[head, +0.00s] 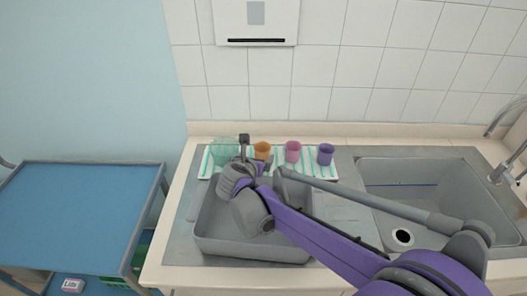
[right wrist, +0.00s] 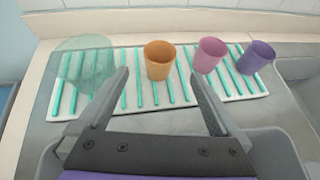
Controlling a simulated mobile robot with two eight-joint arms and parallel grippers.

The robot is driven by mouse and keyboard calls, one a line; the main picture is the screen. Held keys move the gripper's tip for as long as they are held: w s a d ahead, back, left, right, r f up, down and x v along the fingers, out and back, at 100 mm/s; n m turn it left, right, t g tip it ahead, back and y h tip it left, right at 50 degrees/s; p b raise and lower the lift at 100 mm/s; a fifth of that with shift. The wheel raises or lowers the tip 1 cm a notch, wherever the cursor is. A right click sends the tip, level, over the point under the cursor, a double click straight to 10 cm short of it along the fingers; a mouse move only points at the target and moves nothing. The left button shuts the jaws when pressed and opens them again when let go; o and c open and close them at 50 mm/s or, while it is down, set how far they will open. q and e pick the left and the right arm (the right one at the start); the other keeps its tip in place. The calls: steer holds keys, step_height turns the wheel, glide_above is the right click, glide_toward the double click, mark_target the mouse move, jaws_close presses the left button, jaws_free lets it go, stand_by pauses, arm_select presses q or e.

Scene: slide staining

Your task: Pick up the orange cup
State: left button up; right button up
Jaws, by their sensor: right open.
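The orange cup (head: 262,151) stands upright on a white and green striped mat (head: 205,166) at the back of the counter. In the right wrist view the orange cup (right wrist: 160,60) shows ahead, between the two fingers and past their tips. My right gripper (head: 248,142) is in front of the cup and to its left in the head view. In the right wrist view the gripper (right wrist: 158,75) is open and empty, its fingers spread wide. My left gripper is not in view.
A pink cup (head: 293,151) and a purple cup (head: 325,154) stand right of the orange one. A clear green bowl (head: 222,150) stands to its left. A grey basin (head: 205,235) lies below my right arm, a sink (head: 400,172) to the right. A tiled wall rises behind.

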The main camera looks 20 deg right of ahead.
mark_target(264, 147)
steer(key=x, duration=0.9)
steer(key=shift+w+r+p, duration=0.1)
steer(key=shift+r+p, duration=0.05)
steer(key=shift+p, duration=0.15)
steer(key=shift+c, duration=0.4)
steer(key=c, duration=1.2)
